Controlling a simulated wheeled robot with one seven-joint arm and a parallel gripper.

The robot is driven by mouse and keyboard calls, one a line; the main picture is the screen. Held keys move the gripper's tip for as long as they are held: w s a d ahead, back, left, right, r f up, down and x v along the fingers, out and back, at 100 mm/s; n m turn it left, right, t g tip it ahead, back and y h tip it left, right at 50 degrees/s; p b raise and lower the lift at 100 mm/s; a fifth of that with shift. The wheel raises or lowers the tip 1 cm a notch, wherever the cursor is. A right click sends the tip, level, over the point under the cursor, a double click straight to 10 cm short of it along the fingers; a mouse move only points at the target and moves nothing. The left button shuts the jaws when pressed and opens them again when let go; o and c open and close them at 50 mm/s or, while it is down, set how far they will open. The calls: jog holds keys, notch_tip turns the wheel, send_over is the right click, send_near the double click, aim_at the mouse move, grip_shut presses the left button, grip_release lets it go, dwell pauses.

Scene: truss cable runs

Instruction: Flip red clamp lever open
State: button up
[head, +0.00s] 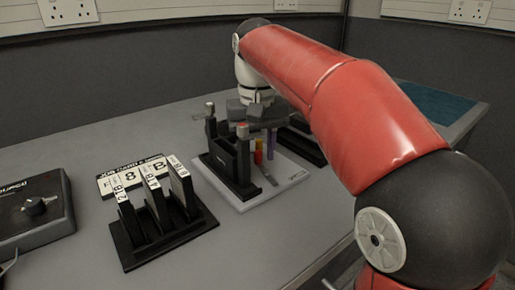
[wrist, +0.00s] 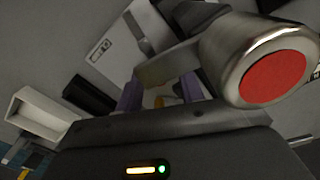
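A black clamp fixture (head: 228,158) stands on a white base plate (head: 285,183). In the wrist view a thick metal cylinder with a red end face (wrist: 272,78) looms close at the right. My gripper (wrist: 160,97) is over the fixture, pointing down, its two purple fingers apart. A yellowish part shows between them; I see no firm grip on anything. My arm and gripper body hide part of the fixture.
A black rack with labelled upright cards (head: 160,220) stands left of the fixture, with a job card (head: 112,184) behind it. A control box with a knob (head: 35,210) is at the far left. The grey tabletop in front of the fixture is clear.

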aim_at(258, 151)
notch_tip(258, 151, up, 8)
jog(key=shift+f, duration=0.1)
dwell(0.4)
